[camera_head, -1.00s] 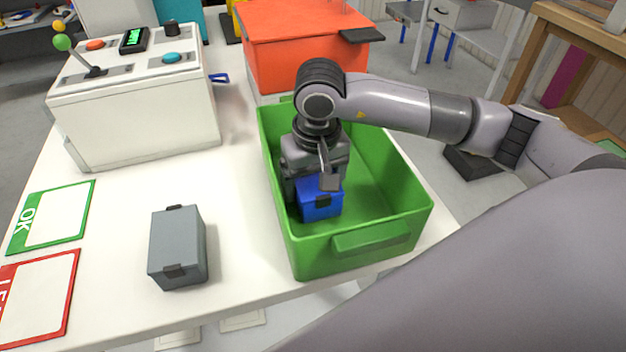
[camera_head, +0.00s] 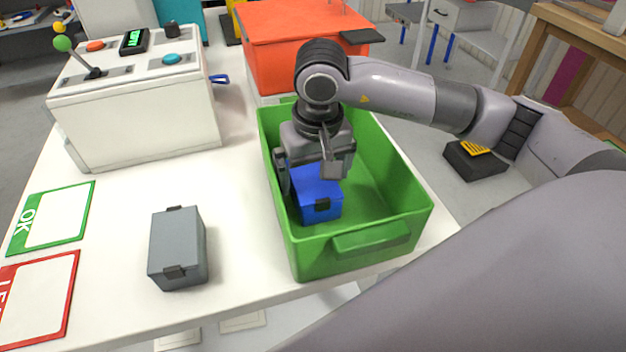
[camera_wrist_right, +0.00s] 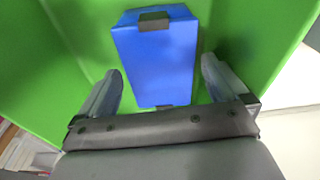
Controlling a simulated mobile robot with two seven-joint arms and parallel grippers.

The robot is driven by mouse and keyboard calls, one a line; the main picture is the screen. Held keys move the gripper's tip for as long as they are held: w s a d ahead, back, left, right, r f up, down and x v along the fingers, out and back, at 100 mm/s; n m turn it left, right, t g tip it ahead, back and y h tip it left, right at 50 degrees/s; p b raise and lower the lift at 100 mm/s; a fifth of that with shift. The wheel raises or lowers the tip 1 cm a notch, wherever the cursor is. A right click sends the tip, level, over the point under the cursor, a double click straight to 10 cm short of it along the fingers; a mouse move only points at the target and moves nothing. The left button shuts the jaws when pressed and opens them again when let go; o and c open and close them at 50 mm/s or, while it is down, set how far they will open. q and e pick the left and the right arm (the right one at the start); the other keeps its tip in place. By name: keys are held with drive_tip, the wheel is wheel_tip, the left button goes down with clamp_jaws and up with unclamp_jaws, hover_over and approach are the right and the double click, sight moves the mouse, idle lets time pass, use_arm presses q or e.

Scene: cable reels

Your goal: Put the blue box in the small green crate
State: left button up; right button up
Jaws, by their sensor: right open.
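The blue box (camera_head: 317,196) sits inside the small green crate (camera_head: 375,243), toward its left side. In the right wrist view the blue box (camera_wrist_right: 156,58) lies ahead of the fingers with green crate walls (camera_wrist_right: 245,40) around it. My right gripper (camera_head: 314,172) is over the crate, just above and behind the box. In the wrist view its fingers (camera_wrist_right: 160,88) stand apart, one on each side of the box's near end, with gaps between. My left gripper is in neither view.
A grey box (camera_head: 178,247) stands on the white table (camera_head: 235,230) left of the crate. A white control box (camera_head: 140,115) and an orange-red container (camera_head: 300,50) stand behind. Green and red framed cards (camera_head: 52,217) lie at the left.

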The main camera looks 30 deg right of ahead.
sight(316, 182)
wheel_tip(316, 182, up, 9)
drive_tip(key=s, duration=0.1)
drive_tip(key=shift+a, duration=0.15)
drive_tip(key=shift+f, duration=0.1)
idle(0.4)
